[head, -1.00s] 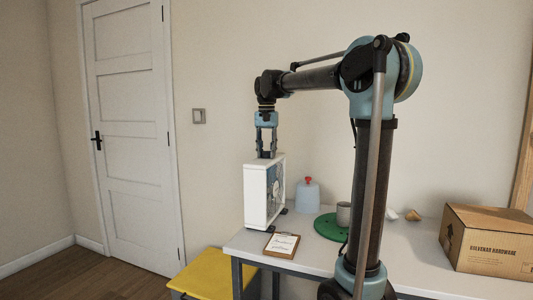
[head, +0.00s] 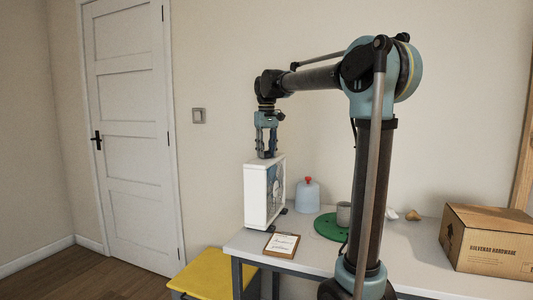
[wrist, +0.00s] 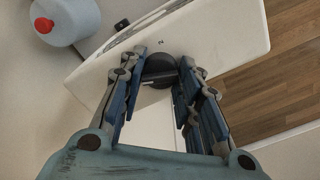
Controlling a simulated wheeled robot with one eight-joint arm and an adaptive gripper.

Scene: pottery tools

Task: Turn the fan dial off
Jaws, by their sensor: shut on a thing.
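The fan is a white box (head: 257,196) standing upright on the left end of the table, with its grille facing right. In the wrist view its white top (wrist: 228,35) carries a dark round dial (wrist: 159,70). My gripper (head: 266,155) points straight down at the top of the fan. In the wrist view my gripper (wrist: 158,75) has its blue-padded fingers on both sides of the dial and is shut on it. The dial's pointer is hard to make out; a small mark shows beside it on the fan top.
A blue jug with a red cap (head: 307,195), a green disc (head: 329,228), a grey cup (head: 343,214) and a clipboard (head: 282,244) are on the table (head: 420,278). A cardboard box (head: 490,240) stands at the right. A yellow-topped stool (head: 215,275) is at the left.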

